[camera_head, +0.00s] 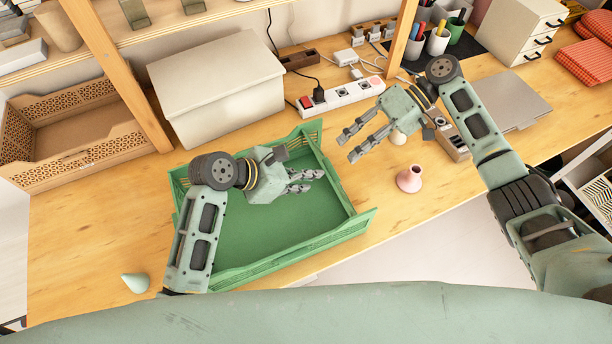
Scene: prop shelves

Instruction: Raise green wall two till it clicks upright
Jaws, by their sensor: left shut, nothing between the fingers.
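A green crate (262,240) with folding walls sits on the wooden table below the middle of the view. Its front wall (300,252) runs along the near side, and its right end sticks out past the corner. My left arm hides much of the left side. I cannot tell which wall is number two. My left gripper (312,181) is shut and empty over the crate's floor, pointing right. My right gripper (347,147) is open and empty above the table beyond the crate's right wall.
A pink vase (409,179) stands right of the crate. A pale green cone (135,282) lies at the left front. A closed white box (218,88), a power strip (342,95) and a wooden shelf post (118,70) stand behind. A brown crate (75,140) is at left.

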